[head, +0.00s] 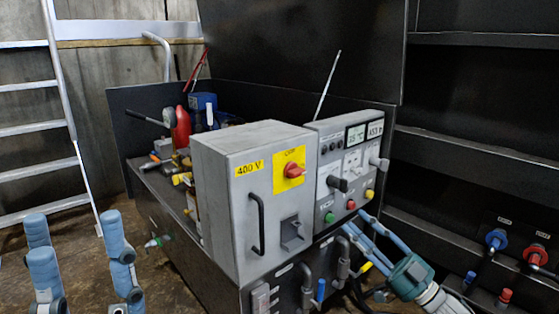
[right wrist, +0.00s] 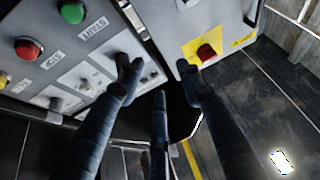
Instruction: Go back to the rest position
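My left gripper (head: 76,232) is at the lower left of the head view. Its blue-grey fingers point up and stand well apart with nothing between them. My right gripper (head: 357,228) is at the lower right, its fingers reaching up and left toward the lower edge of the control panel (head: 340,203). In the right wrist view its three fingers (right wrist: 158,68) are spread and hold nothing. I cannot tell whether they touch the panel. The panel has green, red and yellow buttons, dark levers and two displays. The rest position itself is not marked in view.
A grey 400 V cabinet (head: 218,215) with a red rotary switch (head: 293,170) stands beside the panel. Pipes and valves (head: 342,262) sit below. A ladder (head: 62,125) stands at left, dark shelving (head: 470,120) at right. Tools (head: 165,145) lie behind the cabinet.

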